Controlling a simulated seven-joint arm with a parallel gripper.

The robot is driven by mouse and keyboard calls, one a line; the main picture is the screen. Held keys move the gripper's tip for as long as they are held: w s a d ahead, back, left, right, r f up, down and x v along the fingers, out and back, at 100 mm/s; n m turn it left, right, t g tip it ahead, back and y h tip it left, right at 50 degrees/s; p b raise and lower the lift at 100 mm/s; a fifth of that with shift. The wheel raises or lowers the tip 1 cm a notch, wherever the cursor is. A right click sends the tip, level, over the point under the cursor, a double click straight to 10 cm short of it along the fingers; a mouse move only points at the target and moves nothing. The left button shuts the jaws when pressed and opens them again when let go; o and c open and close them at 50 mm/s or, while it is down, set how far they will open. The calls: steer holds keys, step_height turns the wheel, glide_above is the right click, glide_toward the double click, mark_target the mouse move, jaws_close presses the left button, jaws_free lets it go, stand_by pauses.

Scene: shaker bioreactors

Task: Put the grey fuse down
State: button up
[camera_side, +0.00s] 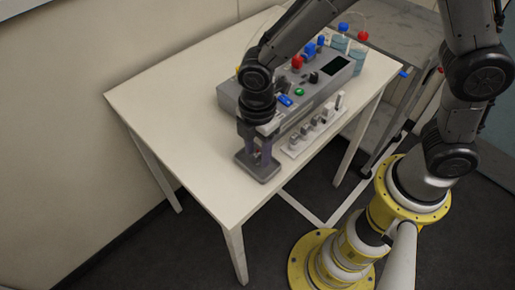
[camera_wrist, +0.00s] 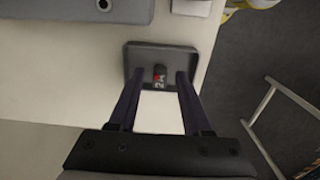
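The grey fuse (camera_wrist: 159,72) is a small dark piece with a red mark and a white "2A" label. In the wrist view it sits inside a shallow grey tray (camera_wrist: 190,60), between my fingertips. My gripper (camera_wrist: 160,76) is open, with a visible gap between the fuse and each finger. In the side view my gripper (camera_side: 259,155) points down over the grey tray (camera_side: 245,167) at the table's front corner. I cannot make out the fuse in the side view.
A white rack (camera_side: 292,153) with several grey pieces stands right of the tray, along the table edge. Behind is a grey device (camera_side: 228,97) with buttons and a dark screen. Blue-liquid bottles (camera_side: 357,57) stand at the back. The left part of the table (camera_side: 170,100) is clear.

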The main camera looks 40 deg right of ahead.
mark_target(258, 154)
step_height(258, 154, up, 12)
steer(key=shift+r, duration=0.2)
stand_by(0.4)
steer(key=s+d+r+m+t, duration=0.1)
steer(key=s+d+r+m, duration=0.1)
steer(key=d+r+m, duration=0.3)
steer(key=s+d+r+m+t, duration=0.1)
steer(key=s+d+m, duration=0.15)
steer(key=d, duration=0.35)
steer(key=s+d+m+t, duration=0.3)
steer(key=s+d+m, duration=0.5)
steer(key=s+m, duration=0.1)
steer(key=shift+s+d+m+t, duration=0.15)
steer(key=shift+d+m+t, duration=0.15)
steer(key=shift+m, duration=0.45)
